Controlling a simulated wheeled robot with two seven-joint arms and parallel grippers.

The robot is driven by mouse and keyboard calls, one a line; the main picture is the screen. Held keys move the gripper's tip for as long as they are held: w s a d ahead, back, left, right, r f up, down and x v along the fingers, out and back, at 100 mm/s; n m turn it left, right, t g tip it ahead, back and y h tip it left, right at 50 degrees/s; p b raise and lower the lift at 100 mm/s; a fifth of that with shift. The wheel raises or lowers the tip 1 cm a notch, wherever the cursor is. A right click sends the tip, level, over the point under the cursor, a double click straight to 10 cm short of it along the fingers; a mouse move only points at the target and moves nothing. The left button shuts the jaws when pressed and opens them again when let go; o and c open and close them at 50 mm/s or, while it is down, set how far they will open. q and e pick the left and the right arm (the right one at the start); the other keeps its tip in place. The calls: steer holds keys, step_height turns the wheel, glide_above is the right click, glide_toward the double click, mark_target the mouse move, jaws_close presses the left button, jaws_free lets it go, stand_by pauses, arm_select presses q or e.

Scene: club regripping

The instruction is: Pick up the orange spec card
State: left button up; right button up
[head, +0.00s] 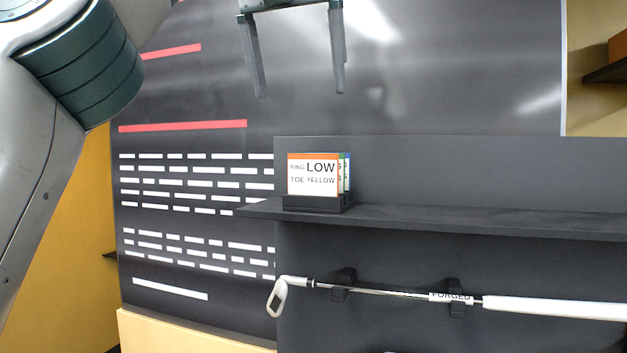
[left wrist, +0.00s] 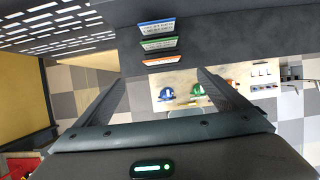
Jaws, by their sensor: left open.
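The orange spec card (head: 313,177) is a white card with an orange top band, reading "RING LOW" and "TOE YELLOW". It stands upright at the front of a small black holder (head: 312,203) on a dark shelf. A green-edged card (head: 342,173) and a blue-edged card (head: 348,172) stand behind it. My left gripper (head: 299,93) is open and empty, with its fingers pointing down above the cards and apart from them. In the left wrist view the orange card (left wrist: 165,60) is the nearest of three cards, beyond the fingertips (left wrist: 161,76). My right gripper is not in view.
The dark shelf (head: 480,221) runs right from the holder, with a dark back panel behind it. Below it, a golf club (head: 390,293) with a white grip rests on black brackets. The shelf right of the cards is clear.

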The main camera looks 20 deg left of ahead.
arm_select(q)
steer(key=b, duration=0.3)
glide_toward(312, 157)
steer(key=f, duration=0.2)
steer(key=shift+w+p+x, duration=0.15)
steer(key=shift+p+x, duration=0.05)
steer(key=shift+x, duration=1.45)
steer(key=shift+w+p+x, duration=0.1)
steer(key=shift+p+x, duration=0.05)
steer(key=shift+x, duration=1.5)
steer(key=shift+a+r, duration=0.1)
steer(key=shift+r, duration=0.05)
steer(key=shift+w+p+x, duration=0.2)
steer(key=shift+p+x, duration=0.6)
steer(key=shift+x, duration=0.1)
steer(key=shift+p+x, duration=0.45)
steer(key=shift+x, duration=0.55)
steer(key=shift+w+f, duration=0.3)
steer(key=shift+f, duration=0.3)
